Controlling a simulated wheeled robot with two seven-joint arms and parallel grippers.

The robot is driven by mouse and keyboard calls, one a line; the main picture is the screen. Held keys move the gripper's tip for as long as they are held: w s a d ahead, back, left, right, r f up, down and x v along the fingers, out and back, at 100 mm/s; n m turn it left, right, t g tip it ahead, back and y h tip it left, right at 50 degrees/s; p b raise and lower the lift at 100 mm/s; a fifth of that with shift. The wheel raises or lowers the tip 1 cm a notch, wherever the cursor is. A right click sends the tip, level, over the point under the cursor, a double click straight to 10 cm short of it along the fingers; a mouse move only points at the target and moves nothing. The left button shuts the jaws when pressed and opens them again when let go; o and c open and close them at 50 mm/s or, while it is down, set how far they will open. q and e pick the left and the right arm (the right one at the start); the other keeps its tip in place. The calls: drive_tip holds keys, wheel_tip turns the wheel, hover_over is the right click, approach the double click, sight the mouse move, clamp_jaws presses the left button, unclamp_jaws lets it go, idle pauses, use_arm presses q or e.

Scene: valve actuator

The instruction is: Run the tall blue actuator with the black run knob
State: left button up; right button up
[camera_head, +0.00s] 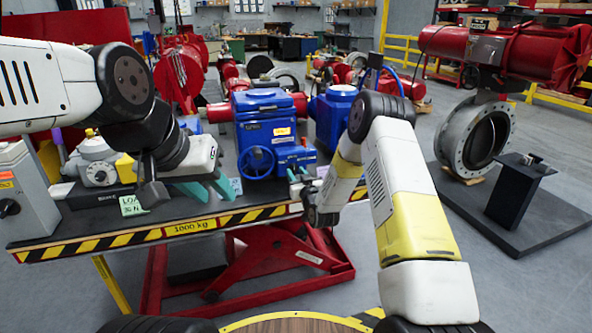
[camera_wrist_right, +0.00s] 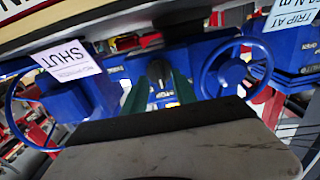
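The tall blue actuator (camera_head: 262,112) stands upright on the bench in the head view, with a blue handwheel (camera_head: 256,163) low on its front. A smaller blue housing (camera_head: 296,158) sits at its lower right. My right gripper (camera_head: 296,176) is in front of this housing. In the right wrist view its green fingers (camera_wrist_right: 160,76) are apart, with a small dark part between them against blue housing; I cannot tell whether this is the run knob or whether they touch it. My left gripper (camera_head: 216,187) has its teal fingers apart and empty, left of the handwheel.
A grey box (camera_head: 28,195) with a black knob (camera_head: 9,207) stands at the bench's left end. A grey valve unit (camera_head: 98,160) and load card (camera_head: 133,205) are near it. Another blue actuator (camera_head: 335,112) stands behind. A SHUT card (camera_wrist_right: 68,66) shows in the wrist view.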

drive_tip(key=v, duration=0.7)
drive_tip(key=shift+r, duration=0.1)
drive_tip(key=s+d+r+g+h, duration=0.1)
drive_tip(key=s+d+r+g, duration=0.25)
drive_tip(key=r, duration=0.55)
drive_tip(key=s+d+r+g+h, duration=0.2)
drive_tip(key=s+d+r, duration=0.15)
drive_tip(key=r, duration=0.55)
drive_tip(key=s+d+r+m+g, duration=0.1)
drive_tip(key=s, duration=0.9)
drive_tip(key=s+d+r+m+g, duration=0.1)
drive_tip(key=s+d+r+g, duration=0.1)
drive_tip(key=s, duration=0.9)
drive_tip(key=s+d+r+m+g, duration=0.1)
drive_tip(key=s+r+g, duration=0.1)
drive_tip(key=s, duration=0.9)
drive_tip(key=shift+d, duration=0.35)
drive_tip(key=shift+s+r+g, duration=0.1)
drive_tip(key=shift+r+g, duration=0.05)
drive_tip(key=shift+g, duration=0.1)
